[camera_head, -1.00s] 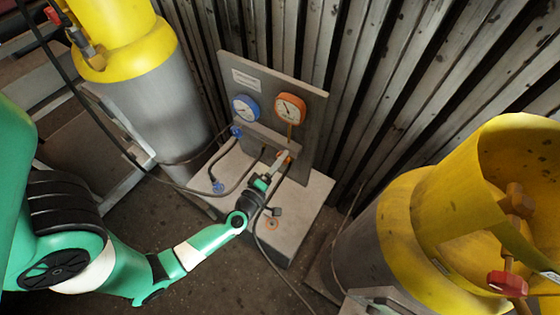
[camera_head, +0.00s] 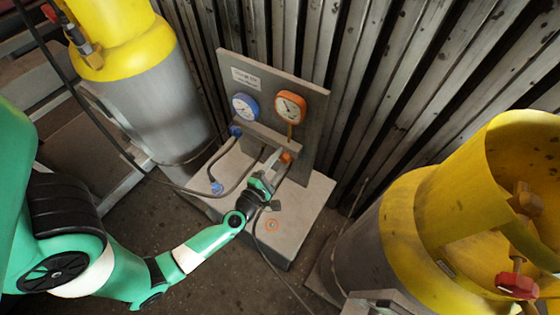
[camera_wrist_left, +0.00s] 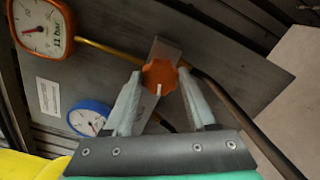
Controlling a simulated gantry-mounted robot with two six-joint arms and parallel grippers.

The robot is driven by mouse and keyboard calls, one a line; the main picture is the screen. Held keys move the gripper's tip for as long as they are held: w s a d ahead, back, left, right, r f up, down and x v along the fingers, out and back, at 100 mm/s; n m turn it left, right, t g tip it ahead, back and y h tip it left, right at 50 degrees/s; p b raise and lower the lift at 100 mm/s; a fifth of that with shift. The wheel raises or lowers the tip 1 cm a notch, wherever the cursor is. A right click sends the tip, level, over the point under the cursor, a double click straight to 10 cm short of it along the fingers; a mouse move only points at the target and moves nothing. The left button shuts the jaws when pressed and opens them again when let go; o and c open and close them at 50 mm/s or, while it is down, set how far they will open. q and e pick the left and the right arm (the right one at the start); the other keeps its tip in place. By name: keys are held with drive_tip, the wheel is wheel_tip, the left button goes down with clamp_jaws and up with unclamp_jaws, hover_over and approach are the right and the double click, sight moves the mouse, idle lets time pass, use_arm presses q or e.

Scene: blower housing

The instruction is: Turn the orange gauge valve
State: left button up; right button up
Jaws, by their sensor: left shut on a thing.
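The orange valve knob (camera_head: 286,157) sits low on the upright grey panel, below the orange-rimmed gauge (camera_head: 290,106). In the left wrist view the round, ridged orange knob (camera_wrist_left: 159,76) has a white mark pointing toward the bottom of the picture. My left gripper (camera_head: 281,161) is shut on the knob, with one pale finger on each side of it; the fingers also show in the left wrist view (camera_wrist_left: 160,84). In the head view the gripper partly hides the knob. The orange gauge (camera_wrist_left: 43,27) is at upper left in the wrist view. My right gripper is not in view.
A blue-rimmed gauge (camera_head: 245,107) with a blue knob (camera_head: 235,131) below it is left of the orange one. Hoses run over the pale block (camera_head: 300,205). Yellow-topped grey cylinders stand left (camera_head: 160,105) and right (camera_head: 385,240). A corrugated wall (camera_head: 370,90) stands behind.

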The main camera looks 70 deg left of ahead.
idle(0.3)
use_arm(q)
drive_tip(key=o, duration=1.4)
drive_tip(key=v, duration=1.1)
drive_tip(key=shift+s+d, duration=0.2)
drive_tip(key=shift+s, duration=0.1)
